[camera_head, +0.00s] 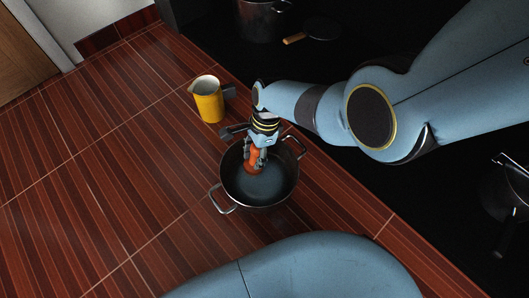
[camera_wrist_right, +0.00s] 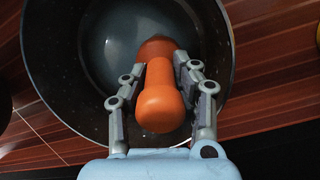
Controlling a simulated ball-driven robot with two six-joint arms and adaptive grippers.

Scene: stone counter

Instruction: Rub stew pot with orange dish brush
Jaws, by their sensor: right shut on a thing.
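The stew pot (camera_head: 262,197) is a dark, open pot with two side handles, standing on the reddish-brown striped surface. It also fills the upper part of the right wrist view (camera_wrist_right: 62,88). The orange dish brush (camera_head: 252,166) is upright or nearly so inside the pot, with its handle toward my gripper. In the right wrist view the brush (camera_wrist_right: 160,105) sits between the fingers. My right gripper (camera_head: 257,154) is shut on the brush above the pot's far side. The brush's lower end is inside the pot; I cannot tell whether it touches the bottom. My left gripper is not in view.
A yellow jug (camera_head: 208,104) stands just behind and left of the pot. A dark stove area lies to the right, with a pot (camera_head: 262,18), a small pan (camera_head: 322,29) and another pot (camera_head: 505,192). The striped surface at left is clear.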

